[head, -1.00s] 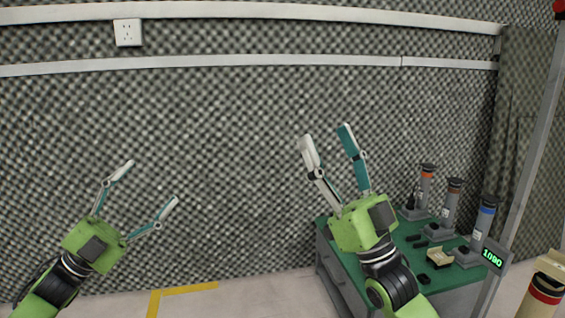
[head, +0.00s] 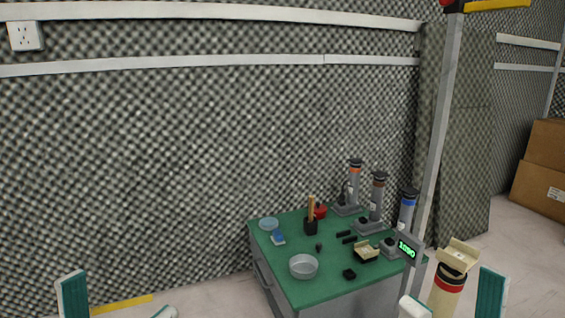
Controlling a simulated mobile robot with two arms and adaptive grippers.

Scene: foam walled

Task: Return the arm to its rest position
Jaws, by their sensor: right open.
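My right gripper (head: 452,288) is at the bottom right of the head view. Its two fingertips stand wide apart and it is open, with only the finger ends in the picture. My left gripper (head: 118,301) is at the bottom left, its finger ends also apart, with nothing seen between them. The rest of both arms is below the picture edge.
A larger cylinder (head: 447,292) with red and black bands shows between the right fingertips. Cardboard boxes (head: 545,170) stand far right.

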